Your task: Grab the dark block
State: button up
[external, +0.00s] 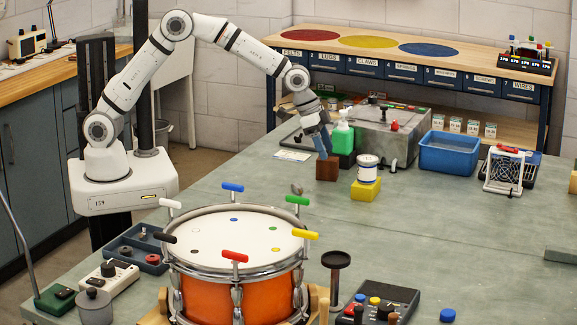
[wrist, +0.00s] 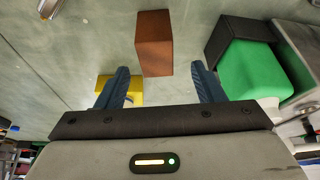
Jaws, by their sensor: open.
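The dark block is a reddish-brown block (external: 327,170) on the grey-green bench, in front of the green bottle. In the wrist view the brown block (wrist: 154,44) appears beyond my fingertips, roughly centred on the gap between them. My gripper (external: 322,148) is just above and behind the block in the external view, pointing down. In the wrist view my gripper (wrist: 160,82) has its two blue fingers wide apart, with nothing held between them. The exact gap between fingertips and block is hard to tell.
A yellow block (external: 366,190) carrying a white can (external: 367,169) stands close to the right of the brown block. A green pump bottle (external: 343,137) stands close behind. An orange drum (external: 238,268) with coloured handles is at the front left.

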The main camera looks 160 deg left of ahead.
aim_at(330, 165)
jog(key=x, duration=0.4)
jog(key=p+x, duration=0.1)
jog(key=x, duration=0.1)
jog(key=shift+d+f, duration=0.2)
jog(key=shift+d, duration=0.05)
jog(key=shift+c, duration=0.3)
jog(key=c, duration=1)
